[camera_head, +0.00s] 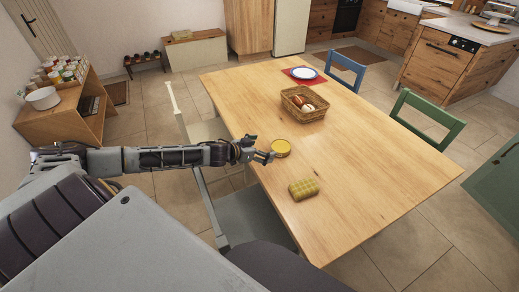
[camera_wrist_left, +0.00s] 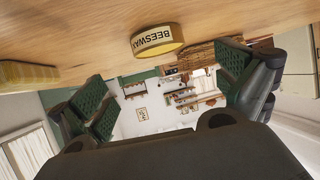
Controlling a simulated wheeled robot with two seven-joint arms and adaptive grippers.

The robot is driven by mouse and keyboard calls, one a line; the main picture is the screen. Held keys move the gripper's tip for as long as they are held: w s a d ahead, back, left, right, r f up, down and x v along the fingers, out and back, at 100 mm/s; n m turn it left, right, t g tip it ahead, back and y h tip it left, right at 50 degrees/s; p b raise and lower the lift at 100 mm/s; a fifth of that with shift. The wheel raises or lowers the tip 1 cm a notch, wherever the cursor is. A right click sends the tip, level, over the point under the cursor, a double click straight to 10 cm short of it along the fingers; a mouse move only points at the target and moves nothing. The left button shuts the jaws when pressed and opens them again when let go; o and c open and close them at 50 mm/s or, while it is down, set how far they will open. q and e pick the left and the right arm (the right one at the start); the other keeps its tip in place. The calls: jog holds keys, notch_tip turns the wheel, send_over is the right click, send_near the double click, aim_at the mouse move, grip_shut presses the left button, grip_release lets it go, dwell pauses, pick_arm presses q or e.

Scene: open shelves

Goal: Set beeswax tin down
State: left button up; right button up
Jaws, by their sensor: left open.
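The beeswax tin (camera_head: 281,147) is a round yellow tin standing on the wooden table (camera_head: 350,150) near its left edge. In the left wrist view, which is upside down, the tin (camera_wrist_left: 158,40) shows its "BEESWAX" label and rests on the tabletop. My left gripper (camera_head: 262,148) is open and empty, just left of the tin in the head view. In the wrist view its two green-padded fingers are spread wide, with the tin beyond them and apart from both. My right gripper is not in view.
A yellow-green ridged block (camera_head: 303,189) lies on the table nearer me. A wicker basket (camera_head: 304,113) with food and a plate (camera_head: 304,73) on a red mat stand farther back. Chairs line the table's sides. The table's right part is clear.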

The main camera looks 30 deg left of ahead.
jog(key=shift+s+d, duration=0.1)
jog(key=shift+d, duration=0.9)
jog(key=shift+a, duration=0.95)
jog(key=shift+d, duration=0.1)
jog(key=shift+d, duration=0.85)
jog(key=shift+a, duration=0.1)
